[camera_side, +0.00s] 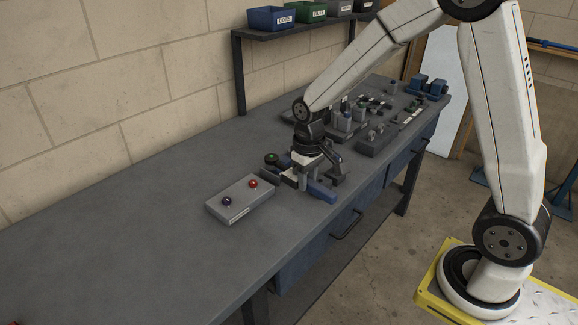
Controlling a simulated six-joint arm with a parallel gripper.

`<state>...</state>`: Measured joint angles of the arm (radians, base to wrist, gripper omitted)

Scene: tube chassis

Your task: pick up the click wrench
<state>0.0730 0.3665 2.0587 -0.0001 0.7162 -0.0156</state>
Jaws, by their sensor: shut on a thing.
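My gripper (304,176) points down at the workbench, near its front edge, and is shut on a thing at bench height. That thing looks like the click wrench, with a blue part (322,192) showing just right of the jaws. The jaws hide much of it, and its full shape is too small to make out. I cannot tell whether it still touches the bench.
A grey box (240,198) with a red and a dark knob lies left of my gripper. A green-topped piece (271,159) stands close behind it. Trays with parts (378,138) fill the bench's far end. A shelf (290,32) holds bins.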

